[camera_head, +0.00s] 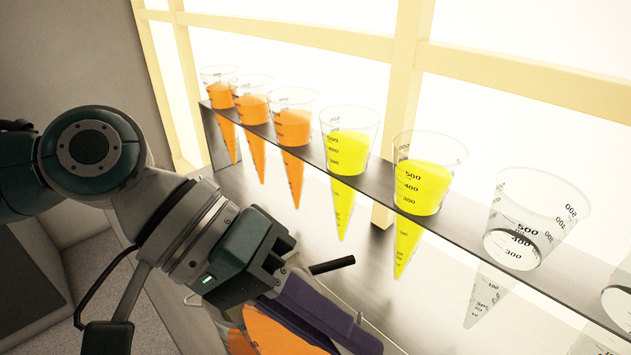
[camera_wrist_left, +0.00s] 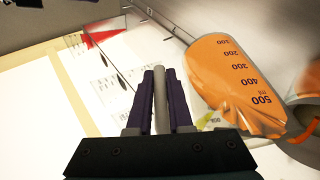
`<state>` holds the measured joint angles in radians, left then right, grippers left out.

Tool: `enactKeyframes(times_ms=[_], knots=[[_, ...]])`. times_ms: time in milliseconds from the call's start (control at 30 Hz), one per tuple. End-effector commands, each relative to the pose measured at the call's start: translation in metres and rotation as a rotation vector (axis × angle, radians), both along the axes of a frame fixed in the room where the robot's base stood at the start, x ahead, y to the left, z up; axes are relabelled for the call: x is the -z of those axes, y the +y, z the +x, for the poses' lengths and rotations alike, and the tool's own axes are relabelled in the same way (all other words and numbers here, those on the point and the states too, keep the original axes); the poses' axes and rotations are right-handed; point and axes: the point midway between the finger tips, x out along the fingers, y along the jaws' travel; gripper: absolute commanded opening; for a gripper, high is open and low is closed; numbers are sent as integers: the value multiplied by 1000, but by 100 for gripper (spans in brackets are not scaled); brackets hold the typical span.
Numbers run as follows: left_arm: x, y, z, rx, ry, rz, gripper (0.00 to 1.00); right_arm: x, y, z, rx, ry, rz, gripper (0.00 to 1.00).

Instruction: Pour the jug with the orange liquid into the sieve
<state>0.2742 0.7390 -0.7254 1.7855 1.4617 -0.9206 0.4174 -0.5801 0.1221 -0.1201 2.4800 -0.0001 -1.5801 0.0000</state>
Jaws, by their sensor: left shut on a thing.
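The jug with orange liquid (camera_head: 262,335) is at the bottom of the head view, mostly hidden behind my left gripper (camera_head: 360,330). In the left wrist view the clear jug (camera_wrist_left: 235,75) lies tilted to the right of the purple fingers, with black marks from 100 to 500. My left gripper (camera_wrist_left: 160,85) is shut on a thin grey bar between its fingers, which looks like the jug's handle. Where the bar joins the jug is hidden. I cannot make out a sieve in either view. My right gripper is not in view.
A dark shelf (camera_head: 468,244) holds several clear cones: three orange, such as the nearest one (camera_head: 293,128), two yellow (camera_head: 420,188), then empty ones (camera_head: 525,245) at the right. A pale window frame (camera_head: 400,85) stands behind. The shelf is close to my left arm.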

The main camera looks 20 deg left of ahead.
Motion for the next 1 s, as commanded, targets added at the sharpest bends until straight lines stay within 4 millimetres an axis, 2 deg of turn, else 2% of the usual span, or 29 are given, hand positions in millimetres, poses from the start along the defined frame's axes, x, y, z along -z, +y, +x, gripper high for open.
enactKeyframes(times_ms=[1000], knots=[[-1,3,2,-1,14,-39,0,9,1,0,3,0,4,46]])
